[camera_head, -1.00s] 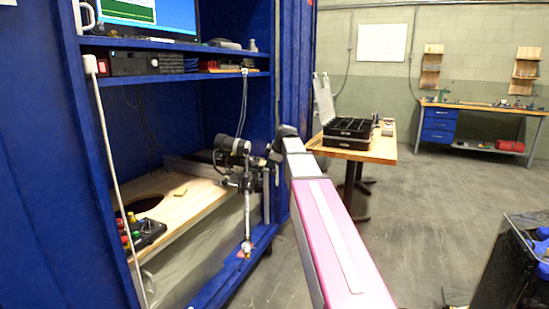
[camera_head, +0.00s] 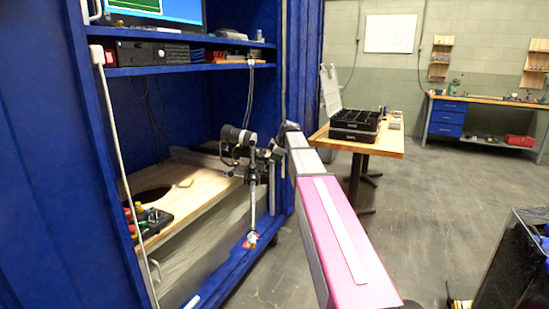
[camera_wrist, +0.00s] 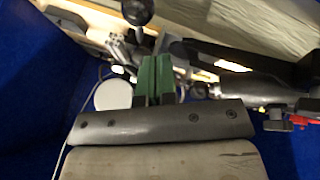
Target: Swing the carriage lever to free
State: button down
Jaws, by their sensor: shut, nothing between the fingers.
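My gripper (camera_wrist: 154,80) shows in the wrist view as two green fingers, shut with nothing between them. A dark round knob (camera_wrist: 138,10) on a thin stalk lies just beyond the fingertips. I cannot tell whether it is the carriage lever or whether the fingers touch it. Black and metal parts (camera_wrist: 245,85) lie to the right of the fingers. In the head view, a dark mechanism with a vertical metal rod (camera_head: 252,205) stands at the cabinet front, by the end of my arm. My fingers and the lever cannot be made out clearly there.
A blue cabinet (camera_head: 38,130) surrounds the work area, with a wooden board (camera_head: 190,205) with a round hole and a control box (camera_head: 152,222) inside. A white cable (camera_head: 115,140) hangs at left. A wooden table (camera_head: 392,146) with a black case stands right. Grey floor is open beyond.

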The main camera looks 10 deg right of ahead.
jog(key=shift+w+d+n, duration=0.3)
jog(key=shift+d+n, duration=0.15)
jog(key=shift+n, duration=0.15)
jog(key=shift+w+d+n+g+y, duration=0.5)
jog(key=shift+w+d+n+y, duration=0.15)
jog(key=shift+n, duration=0.35)
jog(key=w+n+g, duration=0.1)
jog(key=w+d+n+y, duration=0.1)
jog(key=n, duration=0.1)
jog(key=shift+d+g, duration=0.3)
jog(key=shift+g, duration=0.1)
jog(key=shift+w+d, duration=0.2)
jog(key=shift+w, duration=0.15)
